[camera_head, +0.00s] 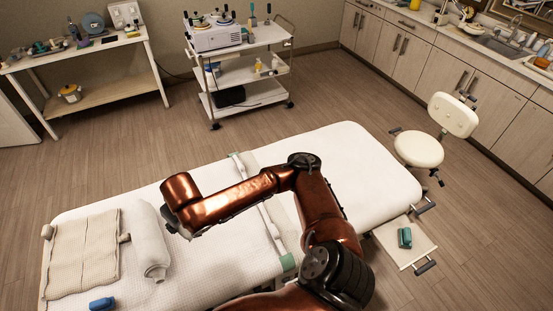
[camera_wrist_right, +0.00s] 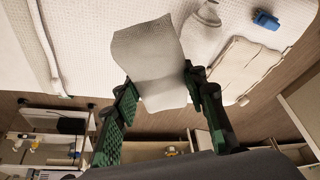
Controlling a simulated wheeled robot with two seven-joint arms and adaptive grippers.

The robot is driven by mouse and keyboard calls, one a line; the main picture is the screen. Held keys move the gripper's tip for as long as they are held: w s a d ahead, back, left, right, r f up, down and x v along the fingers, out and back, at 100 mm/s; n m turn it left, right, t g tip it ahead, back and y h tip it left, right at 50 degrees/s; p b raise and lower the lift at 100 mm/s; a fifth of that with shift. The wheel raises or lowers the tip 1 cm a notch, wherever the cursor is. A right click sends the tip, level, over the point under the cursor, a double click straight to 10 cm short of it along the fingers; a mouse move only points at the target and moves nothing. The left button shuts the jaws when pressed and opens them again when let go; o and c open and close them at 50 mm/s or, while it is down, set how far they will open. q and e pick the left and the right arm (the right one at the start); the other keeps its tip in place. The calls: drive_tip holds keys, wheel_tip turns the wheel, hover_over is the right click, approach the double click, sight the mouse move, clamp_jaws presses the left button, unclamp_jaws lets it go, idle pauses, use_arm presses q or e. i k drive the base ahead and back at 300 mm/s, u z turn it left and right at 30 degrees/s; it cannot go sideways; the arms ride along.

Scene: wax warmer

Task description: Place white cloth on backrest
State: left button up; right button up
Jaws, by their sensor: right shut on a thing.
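The white cloth (camera_wrist_right: 150,55) is held between the two green-black fingers of my right gripper (camera_wrist_right: 160,82) in the right wrist view. In the head view the cloth (camera_head: 151,245) shows as a pale, long shape beside my right gripper (camera_head: 170,218), over the left part of the bed. The gripper is partly hidden by its own arm there. A cream backrest (camera_head: 453,115) rises behind the round seat of a stool (camera_head: 418,149), right of the bed and far from the cloth. My left gripper is not in view.
The padded bed (camera_head: 365,165) fills the middle. A beige folded towel (camera_head: 85,250) and a blue item (camera_head: 102,303) lie on its left end. A small tray (camera_head: 408,249) holds a green item at right. A trolley (camera_head: 250,70) and cabinets (camera_head: 440,65) stand behind, with open floor between.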

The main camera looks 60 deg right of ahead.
sight(358, 168)
drive_tip(key=z, duration=0.55)
drive_tip(key=k, duration=1.2)
drive_tip(key=z, duration=1)
drive_tip(key=i, duration=0.6)
drive_tip(key=z, duration=0.55)
drive_tip(key=i, duration=1.1)
drive_tip(key=u, duration=0.45)
